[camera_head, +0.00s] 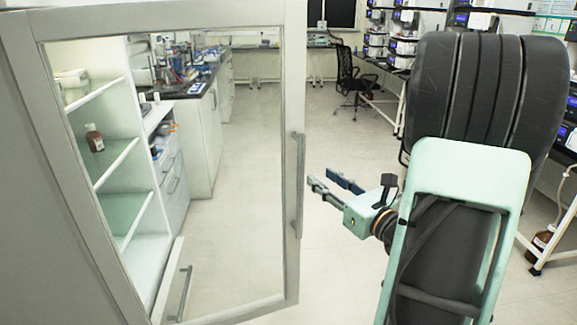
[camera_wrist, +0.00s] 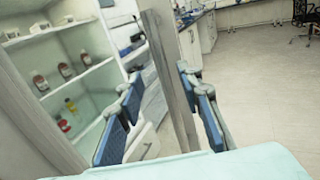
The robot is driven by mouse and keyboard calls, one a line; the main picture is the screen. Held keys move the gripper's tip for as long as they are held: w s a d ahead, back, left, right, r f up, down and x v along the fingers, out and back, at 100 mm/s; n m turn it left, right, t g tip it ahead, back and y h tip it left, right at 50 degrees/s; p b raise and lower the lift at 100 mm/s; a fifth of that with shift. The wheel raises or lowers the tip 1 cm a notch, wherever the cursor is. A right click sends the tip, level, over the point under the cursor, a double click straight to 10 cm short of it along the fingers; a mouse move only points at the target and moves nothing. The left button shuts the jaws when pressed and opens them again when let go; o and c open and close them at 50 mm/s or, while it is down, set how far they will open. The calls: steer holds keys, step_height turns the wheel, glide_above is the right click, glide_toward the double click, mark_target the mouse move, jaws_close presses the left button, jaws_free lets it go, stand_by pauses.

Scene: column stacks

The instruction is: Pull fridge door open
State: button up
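The fridge door (camera_head: 294,90) is a pale frame around a clear pane, with shelves seen through it. It stands partly open, its free edge out from the shelves. The vertical handle (camera_head: 299,185) is on that edge. My gripper (camera_head: 327,180) is just right of the handle, fingers spread and pointing left towards it. In the wrist view, my gripper (camera_wrist: 160,75) is open with blue pads, and the door's upright edge (camera_wrist: 165,70) shows between the fingers. I see no clear contact, and cannot tell how deep the edge lies between them.
A brown bottle (camera_head: 94,138) stands on a fridge shelf (camera_head: 115,163); several bottles show in the wrist view. Lab benches (camera_head: 205,105) stand behind. An office chair (camera_head: 353,80) is at the back, and instrument racks line the right. The floor (camera_head: 335,250) near the handle is clear.

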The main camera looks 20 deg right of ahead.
mark_target(303, 164)
steer(key=w, duration=0.3)
steer(key=w+a, duration=0.1)
steer(key=w, duration=0.6)
steer(key=shift+a+p, duration=0.35)
steer(key=shift+a, duration=0.05)
steer(key=shift+c, duration=0.5)
jaws_close()
